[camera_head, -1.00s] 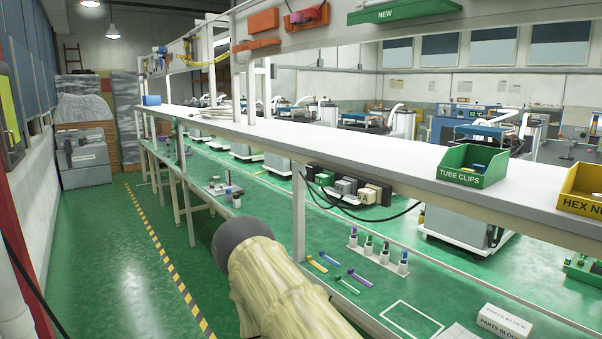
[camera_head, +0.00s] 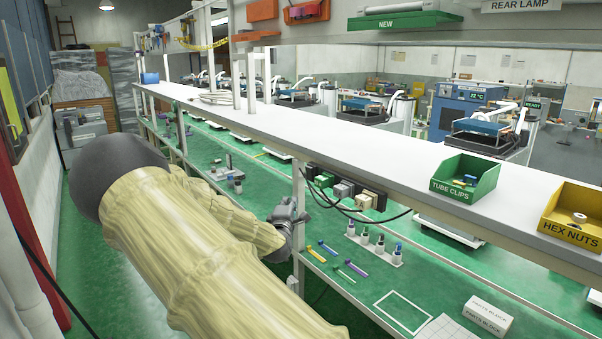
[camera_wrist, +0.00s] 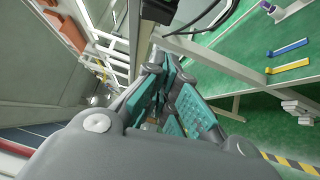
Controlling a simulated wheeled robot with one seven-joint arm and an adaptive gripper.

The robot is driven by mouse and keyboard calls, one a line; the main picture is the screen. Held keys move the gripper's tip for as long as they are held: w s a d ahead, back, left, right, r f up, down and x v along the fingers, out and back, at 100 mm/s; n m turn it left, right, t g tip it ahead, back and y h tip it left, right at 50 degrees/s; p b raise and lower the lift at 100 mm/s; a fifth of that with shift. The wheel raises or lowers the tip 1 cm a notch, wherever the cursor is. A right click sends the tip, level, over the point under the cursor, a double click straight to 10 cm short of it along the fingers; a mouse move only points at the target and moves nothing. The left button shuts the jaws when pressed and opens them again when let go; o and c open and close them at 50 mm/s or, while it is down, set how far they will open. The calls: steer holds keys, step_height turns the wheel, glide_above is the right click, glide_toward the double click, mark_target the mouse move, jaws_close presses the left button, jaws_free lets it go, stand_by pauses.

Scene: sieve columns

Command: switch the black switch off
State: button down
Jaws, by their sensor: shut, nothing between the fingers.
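A dark strip with a row of black, green, grey and beige blocks (camera_head: 345,188) is fixed under the white shelf, right of a white post. The black block (camera_head: 312,171) is at its left end; I cannot tell its switch position. My gripper (camera_head: 291,207) is left of and below the strip, near the post and apart from the black block. In the wrist view my gripper's teal-padded fingers (camera_wrist: 165,100) are shut and empty. A dark box-like part with a black cable (camera_wrist: 185,12) shows at the top there, its face not visible.
Below the strip, the green bench holds a white rack of small bottles (camera_head: 374,246), yellow, purple and green clips, and white parts blocks (camera_head: 488,315). Black cables (camera_head: 385,220) hang from the strip. Green (camera_head: 466,190) and yellow (camera_head: 575,236) bins stand on the shelf.

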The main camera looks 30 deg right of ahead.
mark_target(309, 174)
steer(key=r, duration=0.1)
steer(key=w+r, duration=0.1)
steer(key=r, duration=0.1)
steer(key=shift+t, duration=0.3)
steer(key=s+d+p+x, duration=0.2)
steer(key=p+x, duration=0.1)
steer(key=x, duration=0.9)
steer(key=shift+w+d, duration=0.3)
steer(key=shift+d, duration=0.05)
steer(key=shift+r, duration=0.15)
